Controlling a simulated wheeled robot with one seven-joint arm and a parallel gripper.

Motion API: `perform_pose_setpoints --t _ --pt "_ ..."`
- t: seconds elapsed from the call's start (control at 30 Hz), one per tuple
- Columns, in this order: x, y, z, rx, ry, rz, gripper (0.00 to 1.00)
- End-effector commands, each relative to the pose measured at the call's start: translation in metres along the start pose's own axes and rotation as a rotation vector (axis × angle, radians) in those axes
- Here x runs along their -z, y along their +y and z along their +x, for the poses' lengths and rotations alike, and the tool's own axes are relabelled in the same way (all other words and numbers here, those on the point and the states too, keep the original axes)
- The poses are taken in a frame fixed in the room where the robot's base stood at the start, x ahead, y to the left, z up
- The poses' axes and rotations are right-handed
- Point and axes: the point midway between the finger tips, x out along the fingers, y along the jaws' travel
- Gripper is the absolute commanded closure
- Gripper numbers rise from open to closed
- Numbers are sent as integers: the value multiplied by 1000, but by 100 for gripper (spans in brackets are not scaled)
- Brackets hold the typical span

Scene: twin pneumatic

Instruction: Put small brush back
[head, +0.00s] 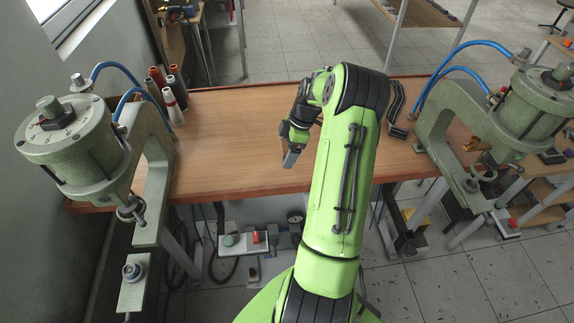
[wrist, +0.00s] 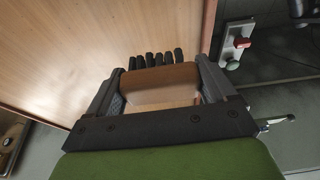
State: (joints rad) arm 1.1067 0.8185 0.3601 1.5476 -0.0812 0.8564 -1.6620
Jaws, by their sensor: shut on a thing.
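The small brush has a brown wooden back (wrist: 160,84) and several black bristle tufts. In the wrist view it sits between the two fingers of my gripper (wrist: 160,78), which is shut on it. The bristles point away from the wrist camera. In the head view my gripper (head: 292,156) is over the front part of the wooden table (head: 235,135), near its front edge. The brush cannot be made out in the head view. The tabletop (wrist: 90,45) fills the upper left of the wrist view.
Green pneumatic presses stand at the left (head: 62,140) and right (head: 535,105) ends of the table, with blue hoses. Several upright cylinders (head: 172,100) stand at the back left. A black object (head: 397,102) lies right of my arm. The left-middle tabletop is clear.

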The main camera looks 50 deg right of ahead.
Motion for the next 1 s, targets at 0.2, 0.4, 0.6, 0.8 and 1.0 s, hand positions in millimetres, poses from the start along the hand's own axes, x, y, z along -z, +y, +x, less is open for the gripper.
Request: perform_pose_setpoints --t 0.2,0.4,0.6,0.8,1.0 --pt "-9 -1 31 2 1 1 44" --pt "-17 0 53 -1 -1 0 44" --pt "-17 0 54 -2 -2 0 44" --pt "-18 0 56 0 -1 1 0" --pt "-18 -2 56 4 -1 2 0"
